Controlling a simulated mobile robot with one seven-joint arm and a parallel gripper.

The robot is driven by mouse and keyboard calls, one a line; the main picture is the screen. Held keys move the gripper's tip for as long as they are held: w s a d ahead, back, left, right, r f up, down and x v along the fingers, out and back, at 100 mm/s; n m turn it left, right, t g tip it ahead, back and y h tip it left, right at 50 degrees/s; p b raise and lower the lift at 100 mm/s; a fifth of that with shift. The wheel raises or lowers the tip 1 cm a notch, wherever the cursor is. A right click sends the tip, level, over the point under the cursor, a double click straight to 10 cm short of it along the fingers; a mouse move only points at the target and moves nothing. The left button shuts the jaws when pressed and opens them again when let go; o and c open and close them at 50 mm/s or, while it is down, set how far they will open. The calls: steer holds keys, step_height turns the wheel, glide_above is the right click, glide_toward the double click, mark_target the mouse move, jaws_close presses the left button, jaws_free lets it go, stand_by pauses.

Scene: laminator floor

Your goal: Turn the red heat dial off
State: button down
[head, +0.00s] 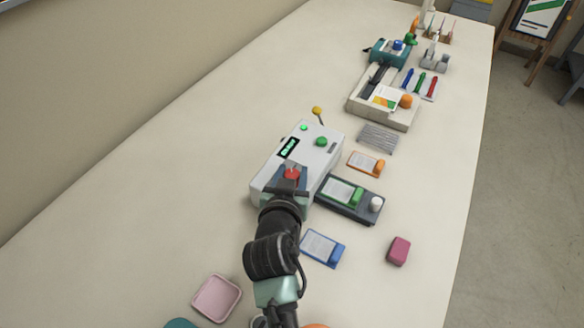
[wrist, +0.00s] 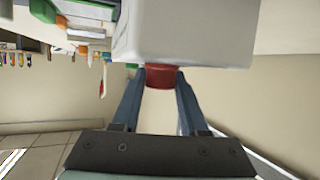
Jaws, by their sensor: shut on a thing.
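The laminator (head: 270,165) is a pale grey box on the long table, with a dark display glowing green on its top. The red heat dial (head: 292,173) sits at the near end of its top face. My gripper (head: 289,182) reaches the dial from the near side. In the wrist view the red dial (wrist: 161,76) stands out from the laminator's pale body (wrist: 190,30), between the two fingertips of my gripper (wrist: 162,84). The gripper is shut on the dial. The dial's pointer or markings cannot be made out.
A green knob (head: 321,142) and a yellow-tipped lever (head: 317,111) are on the laminator. A dark tray (head: 335,204) with a green-clipped card and white knob sits at its right. A blue-clipped card (head: 322,248), pink block (head: 399,251) and pink dish (head: 216,298) lie nearby. The table's left part is clear.

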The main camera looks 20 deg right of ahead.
steer(key=y+p, duration=0.1)
steer(key=n+p, duration=0.1)
steer(key=shift+r+n+t+y+p, duration=0.2)
steer(key=shift+n+t+y+p, duration=0.1)
steer(key=shift+y, duration=0.1)
steer(key=shift+n+t+y+p, duration=0.3)
steer(key=shift+n+y+p, duration=0.1)
steer(key=shift+n+y, duration=0.1)
steer(key=shift+f+n+y+b, duration=0.3)
steer(key=shift+n+y+b, duration=0.1)
steer(key=shift+n+y, duration=0.35)
steer(key=shift+n+t+y+b, duration=0.3)
steer(key=shift+n+y+b, duration=0.15)
steer(key=shift+y+b, duration=0.3)
steer(key=shift+n+y+b, duration=0.3)
steer(key=shift+b, duration=0.15)
steer(key=shift+c, duration=2.2)
jaws_free()
steer(key=shift+r, duration=0.1)
